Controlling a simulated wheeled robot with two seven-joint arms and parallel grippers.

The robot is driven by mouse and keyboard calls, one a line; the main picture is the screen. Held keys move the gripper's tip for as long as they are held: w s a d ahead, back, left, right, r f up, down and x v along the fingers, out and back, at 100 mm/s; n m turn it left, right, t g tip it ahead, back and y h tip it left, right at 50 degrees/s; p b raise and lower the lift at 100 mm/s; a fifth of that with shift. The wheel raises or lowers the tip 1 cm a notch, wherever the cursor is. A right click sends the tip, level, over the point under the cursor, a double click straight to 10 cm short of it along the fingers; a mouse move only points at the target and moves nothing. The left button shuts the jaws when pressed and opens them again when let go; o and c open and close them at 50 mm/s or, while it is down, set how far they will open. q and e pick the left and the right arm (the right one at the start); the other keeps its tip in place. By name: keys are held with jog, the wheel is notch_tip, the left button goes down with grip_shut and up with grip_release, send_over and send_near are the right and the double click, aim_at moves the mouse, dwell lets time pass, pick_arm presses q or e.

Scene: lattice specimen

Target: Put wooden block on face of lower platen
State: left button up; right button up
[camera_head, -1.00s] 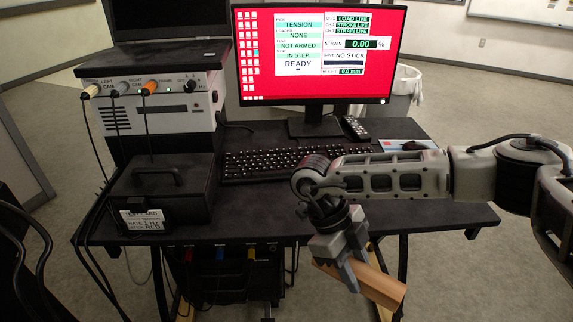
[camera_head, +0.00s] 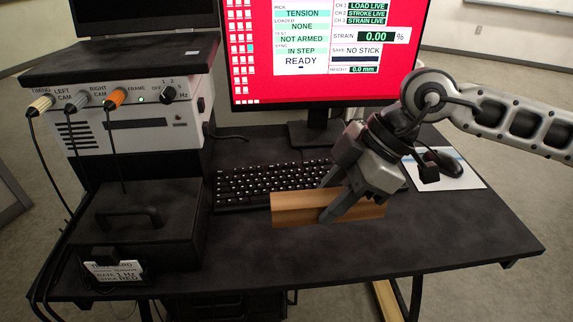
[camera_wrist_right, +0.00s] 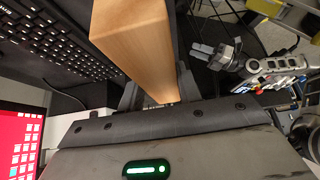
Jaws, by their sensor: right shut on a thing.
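The wooden block (camera_head: 295,208) is a long light-brown bar held level above the black desk, in front of the keyboard. My right gripper (camera_head: 327,199) is shut on it, one finger across its near side. In the right wrist view the block (camera_wrist_right: 135,42) stands out from between the jaws (camera_wrist_right: 158,95). My left gripper (camera_wrist_right: 205,52) shows only in the right wrist view, apart from the block; whether its fingers are open is unclear. I cannot make out the lower platen in either view.
The black desk (camera_head: 400,240) is clear at front and right. A keyboard (camera_head: 240,184) lies behind the block, a mouse (camera_head: 448,160) on a pad to its right. A monitor (camera_head: 310,60) stands at the back. A black case (camera_head: 140,225) and a cabled control box (camera_head: 150,120) stand left.

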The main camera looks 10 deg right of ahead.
jog(key=w+d+f, duration=0.2)
jog(key=w+d, duration=0.1)
jog(key=w+d+f, duration=0.2)
jog(key=d+f, duration=0.1)
jog(key=w+d+f, duration=0.3)
jog(key=shift+w+d+f, duration=0.25)
jog(key=shift+w+d, duration=0.05)
jog(key=shift+w+d+f, duration=0.2)
jog(key=shift+f, duration=0.15)
notch_tip(320, 180, down, 4)
jog(key=shift+w+d+r+b, duration=0.1)
jog(key=shift+d+r+b, duration=0.05)
jog(key=shift+r+b, duration=0.15)
pick_arm(q)
jog(key=shift+s+f, duration=0.25)
jog(key=shift+s, duration=0.15)
pick_arm(e)
jog(key=o, duration=0.7)
jog(key=shift+o, duration=0.2)
